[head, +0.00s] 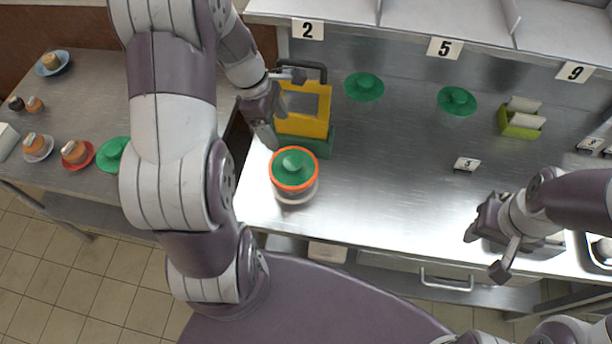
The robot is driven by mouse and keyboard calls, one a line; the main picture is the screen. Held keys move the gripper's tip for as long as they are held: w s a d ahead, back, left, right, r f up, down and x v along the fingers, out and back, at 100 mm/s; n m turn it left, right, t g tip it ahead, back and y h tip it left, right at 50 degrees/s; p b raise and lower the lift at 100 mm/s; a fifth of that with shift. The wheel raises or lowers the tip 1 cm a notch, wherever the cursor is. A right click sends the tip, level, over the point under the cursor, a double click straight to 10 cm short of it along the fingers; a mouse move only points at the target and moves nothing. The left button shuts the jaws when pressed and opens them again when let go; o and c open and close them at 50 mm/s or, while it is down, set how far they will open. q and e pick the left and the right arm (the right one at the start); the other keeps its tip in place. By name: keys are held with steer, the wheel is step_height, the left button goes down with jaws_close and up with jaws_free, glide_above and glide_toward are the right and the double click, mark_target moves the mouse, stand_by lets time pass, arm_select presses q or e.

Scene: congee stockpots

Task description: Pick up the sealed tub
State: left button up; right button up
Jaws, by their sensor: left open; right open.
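The tub (293,174) stands upright near the front left of the steel counter. It has a green knobbed lid, an orange ring around the rim and a pale body. My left gripper (272,120) is open just behind and left of the tub, beside a yellow and green box-shaped thing, and apart from the tub. My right gripper (486,244) is open and empty over the counter's front edge at the right, far from the tub.
The yellow and green thing (305,110) with a dark handle stands behind the tub. Green lids (364,87) (457,101) lie further back below numbered shelves (410,22). A green holder (520,122) stands at right. The counter's middle (395,180) is clear. A side table (90,110) holds small dishes.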

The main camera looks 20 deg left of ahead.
mark_target(292, 163)
arm_select(q)
steer(key=x, duration=0.7)
steer(key=shift+d+f, duration=0.1)
steer(key=shift+f, duration=0.2)
steer(key=x, duration=0.5)
steer(key=shift+s+a, duration=0.25)
steer(key=shift+a, duration=0.1)
steer(key=shift+w+d+f, duration=0.1)
jaws_close()
